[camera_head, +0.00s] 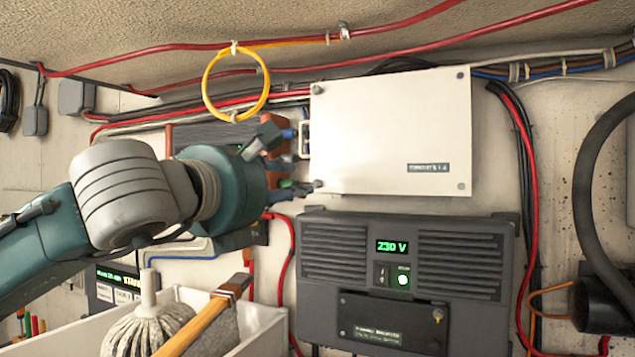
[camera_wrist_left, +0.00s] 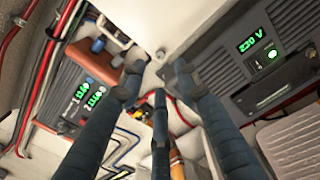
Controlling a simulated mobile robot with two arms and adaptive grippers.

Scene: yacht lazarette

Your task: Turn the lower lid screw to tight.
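A white box lid (camera_head: 385,135) is on the wall, with a screw at each corner. The lower left screw (camera_head: 318,184) is a small grey knob standing out from the lid; it also shows in the left wrist view (camera_wrist_left: 160,54). My left gripper (camera_head: 285,160) is just left of that screw in the head view. In the left wrist view its dark fingers (camera_wrist_left: 157,82) are spread, with the screw beyond and roughly between the tips. They look apart from it, and nothing is held. How tight the screw is cannot be told. My right gripper is in neither view.
A dark inverter (camera_head: 400,265) showing 230 V hangs below the lid. Red cables and a yellow cable loop (camera_head: 235,85) run along the wall above. A white bin (camera_head: 262,322) with a mop (camera_head: 150,330) and a wooden-handled tool (camera_head: 200,322) stands below my left arm.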

